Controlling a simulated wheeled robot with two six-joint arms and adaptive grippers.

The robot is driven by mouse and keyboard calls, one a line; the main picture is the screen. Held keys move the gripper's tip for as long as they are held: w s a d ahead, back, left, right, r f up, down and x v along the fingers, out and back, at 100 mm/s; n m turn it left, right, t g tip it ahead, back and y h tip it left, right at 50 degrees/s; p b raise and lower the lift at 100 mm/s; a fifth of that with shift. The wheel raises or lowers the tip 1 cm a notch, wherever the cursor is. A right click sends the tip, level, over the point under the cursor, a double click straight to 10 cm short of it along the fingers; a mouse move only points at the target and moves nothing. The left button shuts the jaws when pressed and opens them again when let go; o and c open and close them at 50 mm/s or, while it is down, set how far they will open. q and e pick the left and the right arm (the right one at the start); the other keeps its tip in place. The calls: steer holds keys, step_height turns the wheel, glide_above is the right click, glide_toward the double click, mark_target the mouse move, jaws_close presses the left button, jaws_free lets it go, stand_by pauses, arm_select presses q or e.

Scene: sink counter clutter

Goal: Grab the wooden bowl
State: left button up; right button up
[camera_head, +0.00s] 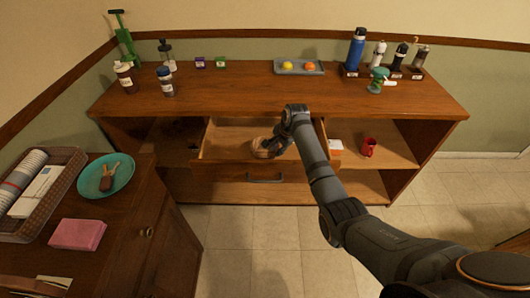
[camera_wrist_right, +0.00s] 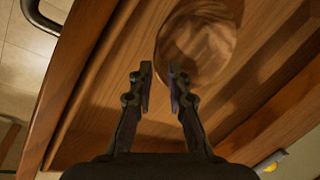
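The wooden bowl (camera_head: 261,148) sits inside the open drawer (camera_head: 222,150) of the wooden cabinet, and part of it is hidden behind my gripper in the head view. My right gripper (camera_head: 276,146) reaches down into the drawer beside the bowl. In the right wrist view the bowl (camera_wrist_right: 196,48) lies just beyond the fingertips, a little to the right. The right gripper's fingers (camera_wrist_right: 160,82) are apart with nothing between them. My left gripper is in neither view.
The drawer's front with its handle (camera_head: 265,179) stands out toward me. The cabinet top (camera_head: 240,95) overhangs behind. A side counter with a teal plate (camera_head: 91,184) is at left.

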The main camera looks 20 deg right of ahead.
mark_target(273, 157)
steer(key=x, duration=0.5)
steer(key=shift+s+a+f, duration=0.15)
steer(key=shift+s+a, duration=0.1)
jaws_close()
